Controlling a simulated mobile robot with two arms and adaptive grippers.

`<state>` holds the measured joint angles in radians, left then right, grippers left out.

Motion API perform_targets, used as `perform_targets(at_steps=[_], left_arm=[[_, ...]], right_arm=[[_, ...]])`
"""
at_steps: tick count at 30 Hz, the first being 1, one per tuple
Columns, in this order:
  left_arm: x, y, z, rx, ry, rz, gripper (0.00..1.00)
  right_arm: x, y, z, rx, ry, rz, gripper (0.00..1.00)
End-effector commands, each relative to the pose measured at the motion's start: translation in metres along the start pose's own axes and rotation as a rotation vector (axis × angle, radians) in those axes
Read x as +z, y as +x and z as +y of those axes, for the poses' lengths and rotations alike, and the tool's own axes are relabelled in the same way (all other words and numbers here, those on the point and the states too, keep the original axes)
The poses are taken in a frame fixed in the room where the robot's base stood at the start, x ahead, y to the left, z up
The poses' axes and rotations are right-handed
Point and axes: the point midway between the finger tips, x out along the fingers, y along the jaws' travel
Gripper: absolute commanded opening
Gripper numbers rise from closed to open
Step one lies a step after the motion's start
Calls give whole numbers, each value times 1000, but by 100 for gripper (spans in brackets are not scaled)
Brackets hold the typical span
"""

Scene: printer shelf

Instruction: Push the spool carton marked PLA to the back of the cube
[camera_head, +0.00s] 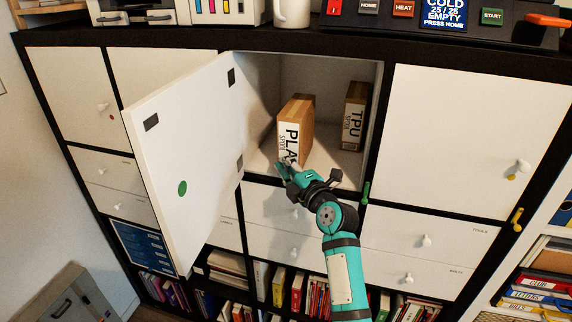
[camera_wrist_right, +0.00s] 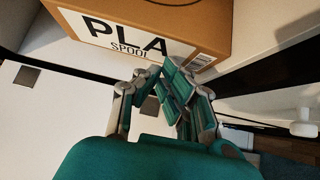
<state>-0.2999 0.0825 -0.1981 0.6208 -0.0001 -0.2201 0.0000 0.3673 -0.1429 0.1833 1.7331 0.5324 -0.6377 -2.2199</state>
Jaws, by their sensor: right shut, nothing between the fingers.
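The spool carton marked PLA (camera_head: 298,128) stands upright in the open cube (camera_head: 336,72), near its front and left of the middle. Its labelled face is toward me. My right gripper (camera_head: 285,165) is shut and empty, low in front of that face. In the right wrist view the PLA carton (camera_wrist_right: 215,28) fills the top, and the fingertips of my right gripper (camera_wrist_right: 160,72) are at the lower edge of its label. I cannot tell whether they touch it. My left gripper is not in view.
A carton marked TPU (camera_head: 354,118) stands at the cube's right side, farther back. The cube's door (camera_head: 190,150) hangs open to the left, beside my right gripper. Floor behind the PLA carton is mostly hidden. Closed drawers (camera_head: 270,210) lie below.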

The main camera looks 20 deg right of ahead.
Motion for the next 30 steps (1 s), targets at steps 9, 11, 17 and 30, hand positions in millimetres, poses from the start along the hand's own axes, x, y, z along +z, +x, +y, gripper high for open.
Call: perform_targets(at_steps=[9, 11, 17, 30], left_arm=[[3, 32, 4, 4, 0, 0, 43], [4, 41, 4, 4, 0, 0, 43], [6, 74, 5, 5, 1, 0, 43], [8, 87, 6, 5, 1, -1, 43]], right_arm=[[20, 20, -5, 4, -15, 3, 0], [27, 28, -6, 4, -16, 3, 0], [57, 57, -6, 3, -14, 0, 0], [78, 78, 0, 0, 0, -1, 0]])
